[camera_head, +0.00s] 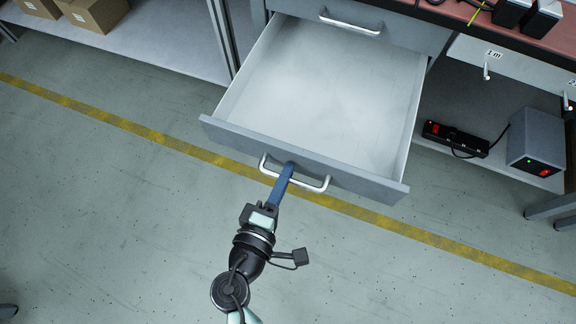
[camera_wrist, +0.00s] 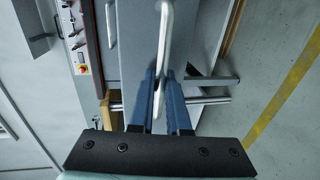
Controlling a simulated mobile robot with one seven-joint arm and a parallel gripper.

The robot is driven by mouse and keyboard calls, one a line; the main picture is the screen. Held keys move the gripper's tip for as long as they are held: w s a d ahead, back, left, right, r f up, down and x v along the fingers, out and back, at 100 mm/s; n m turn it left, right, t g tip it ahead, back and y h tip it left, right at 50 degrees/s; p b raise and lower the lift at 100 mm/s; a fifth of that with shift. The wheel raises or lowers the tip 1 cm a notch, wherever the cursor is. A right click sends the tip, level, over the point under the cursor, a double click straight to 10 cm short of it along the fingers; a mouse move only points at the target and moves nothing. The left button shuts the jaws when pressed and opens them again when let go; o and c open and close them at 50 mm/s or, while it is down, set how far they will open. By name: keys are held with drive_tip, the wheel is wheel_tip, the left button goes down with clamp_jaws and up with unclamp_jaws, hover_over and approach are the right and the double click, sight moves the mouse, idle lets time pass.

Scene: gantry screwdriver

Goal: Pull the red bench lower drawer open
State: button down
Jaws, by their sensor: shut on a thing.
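The lower drawer (camera_head: 325,82) of the red-topped bench is pulled well out in the head view, and its pale inside is empty. Its grey front panel (camera_head: 370,185) carries a silver bar handle (camera_head: 318,187). My gripper (camera_head: 287,168) is shut on this handle, near its middle. In the wrist view the blue fingers of my gripper (camera_wrist: 160,100) close on both sides of the handle (camera_wrist: 164,40). The upper drawer, with its own handle (camera_head: 350,24), is above and behind; it looks shut.
The red bench top (camera_head: 470,14) is at the upper right. A power strip (camera_head: 455,139) and a grey box (camera_head: 536,140) sit on the bench's lower shelf. Cardboard boxes (camera_head: 92,12) lie on a shelf at the upper left. The floor around my arm is clear, with a yellow line (camera_head: 120,121).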

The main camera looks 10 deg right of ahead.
drive_tip(key=shift+a, duration=0.1)
drive_tip(key=c, duration=1.2)
unclamp_jaws()
drive_tip(key=shift+o, duration=0.2)
drive_tip(key=p+v, duration=0.2)
drive_tip(key=v, duration=1.1)
drive_tip(key=shift+w, duration=0.1)
